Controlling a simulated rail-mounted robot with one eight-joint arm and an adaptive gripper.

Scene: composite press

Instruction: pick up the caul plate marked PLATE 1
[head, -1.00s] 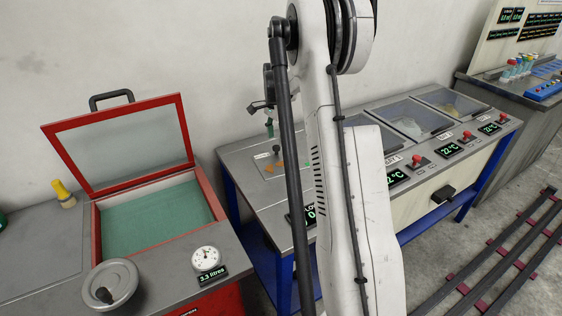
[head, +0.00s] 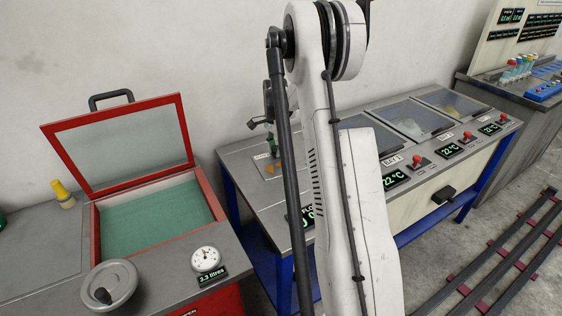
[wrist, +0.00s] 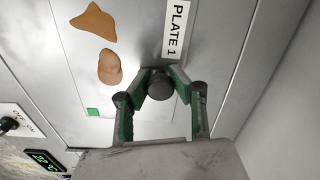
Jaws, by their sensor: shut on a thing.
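The grey caul plate (wrist: 140,60) fills much of the wrist view, with a white label reading PLATE 1 on it. A dark round knob (wrist: 160,86) stands up from the plate beside the label. My gripper (wrist: 160,80) has its green-padded fingers on both sides of this knob and is shut on it. In the head view the plate (head: 262,170) lies at the left end of the blue-legged bench, partly behind my arm. My fingertips and the knob are hidden there. I cannot tell whether the plate is clear of the surface below.
Two orange-brown patches (wrist: 95,22) lie near the label. The bench has lidded bays (head: 405,118), red buttons and temperature displays to the right. A red-framed box (head: 150,218) with its lid raised stands at left. Dark rails (head: 510,255) cross the floor at right.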

